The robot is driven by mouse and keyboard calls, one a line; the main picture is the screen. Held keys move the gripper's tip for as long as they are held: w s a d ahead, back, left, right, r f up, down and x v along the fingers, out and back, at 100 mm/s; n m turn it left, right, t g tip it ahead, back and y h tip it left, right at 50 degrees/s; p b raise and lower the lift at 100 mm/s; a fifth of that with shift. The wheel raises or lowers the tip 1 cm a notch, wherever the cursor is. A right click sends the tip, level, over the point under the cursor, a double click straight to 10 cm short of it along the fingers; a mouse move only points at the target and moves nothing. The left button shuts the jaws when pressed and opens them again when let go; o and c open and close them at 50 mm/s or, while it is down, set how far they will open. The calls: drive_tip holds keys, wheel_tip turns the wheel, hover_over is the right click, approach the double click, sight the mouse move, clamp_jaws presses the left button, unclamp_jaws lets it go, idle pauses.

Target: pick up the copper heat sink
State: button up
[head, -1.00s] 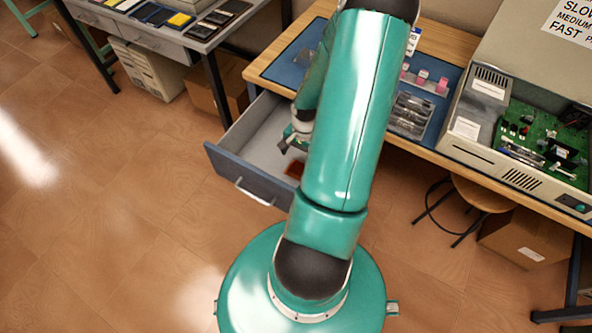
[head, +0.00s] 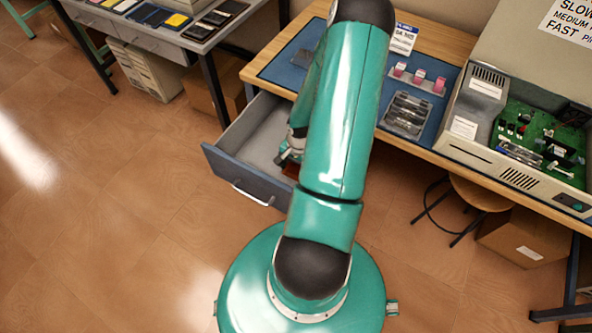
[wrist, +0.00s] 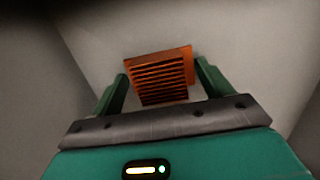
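The copper heat sink (wrist: 160,76) is an orange-brown finned block lying on the floor of the open drawer. In the wrist view it shows ahead of my gripper (wrist: 160,84), between the two green fingers. The fingers stand apart, one to each side, and I see no clear contact with the block. In the head view only a small reddish edge of the heat sink (head: 291,171) shows beside my arm, and my gripper (head: 283,158) is low in the drawer, mostly hidden by the arm.
The drawer (head: 240,180) is pulled out, its walls close around my gripper. The workbench (head: 440,150) above carries a clear-lidded parts tray (head: 406,114), pink items (head: 420,76) and an opened electronics case (head: 490,130). The floor in front is clear.

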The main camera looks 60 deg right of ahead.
drive_tip(key=shift+c, duration=1.2)
drive_tip(key=shift+r, duration=0.1)
